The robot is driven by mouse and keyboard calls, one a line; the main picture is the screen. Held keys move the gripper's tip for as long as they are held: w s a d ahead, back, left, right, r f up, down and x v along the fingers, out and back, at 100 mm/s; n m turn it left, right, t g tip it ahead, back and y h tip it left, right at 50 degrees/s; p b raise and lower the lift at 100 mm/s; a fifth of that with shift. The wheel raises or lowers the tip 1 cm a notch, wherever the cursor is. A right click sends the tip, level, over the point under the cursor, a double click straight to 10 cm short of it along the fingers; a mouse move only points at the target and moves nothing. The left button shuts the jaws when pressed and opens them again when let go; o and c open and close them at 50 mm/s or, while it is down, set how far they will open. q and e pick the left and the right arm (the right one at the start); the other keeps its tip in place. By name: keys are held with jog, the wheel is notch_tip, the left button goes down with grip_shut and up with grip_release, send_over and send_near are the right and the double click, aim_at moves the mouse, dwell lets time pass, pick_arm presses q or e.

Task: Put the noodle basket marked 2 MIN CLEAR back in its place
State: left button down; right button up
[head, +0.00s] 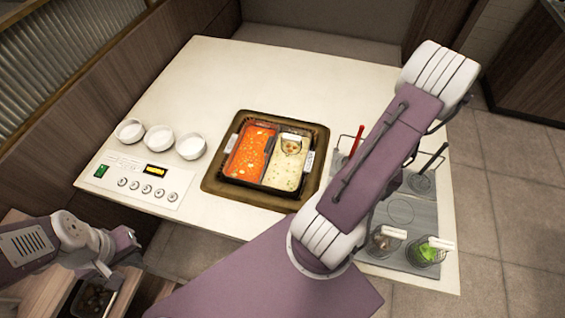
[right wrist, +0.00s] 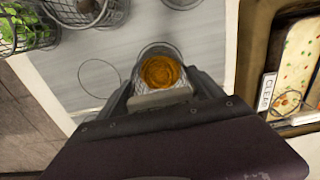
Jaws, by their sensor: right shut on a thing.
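In the right wrist view my right gripper (right wrist: 160,92) is shut on a wire noodle basket (right wrist: 160,70) with orange-brown contents. This basket is over the grey mat (right wrist: 150,40), beside an empty ring outline (right wrist: 98,78); I cannot tell whether it touches the mat. Its marking is not readable. In the head view my right arm hides the right gripper and this basket. Another basket (head: 291,146) sits in the pale broth of the two-part pot (head: 262,184); the CLEAR label (right wrist: 267,92) is on that pot's side. My left gripper (head: 106,270) is at lower left, its fingers unclear.
On the mat's near end stand a basket of greens (head: 428,252) and one with brownish contents (head: 385,242). A red handle (head: 358,138) and a dark-handled basket (head: 422,180) are farther back. Several white bowls (head: 160,138) and a control panel (head: 140,180) are at left.

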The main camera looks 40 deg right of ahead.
jog(key=shift+a, duration=0.1)
jog(key=o, duration=1.7)
jog(key=shift+o, duration=0.3)
jog(key=shift+f, duration=0.1)
notch_tip(320, 180, up, 12)
jog(key=p, duration=1)
jog(key=shift+f+p, duration=0.25)
jog(key=shift+p, duration=0.15)
jog(key=shift+f, duration=0.2)
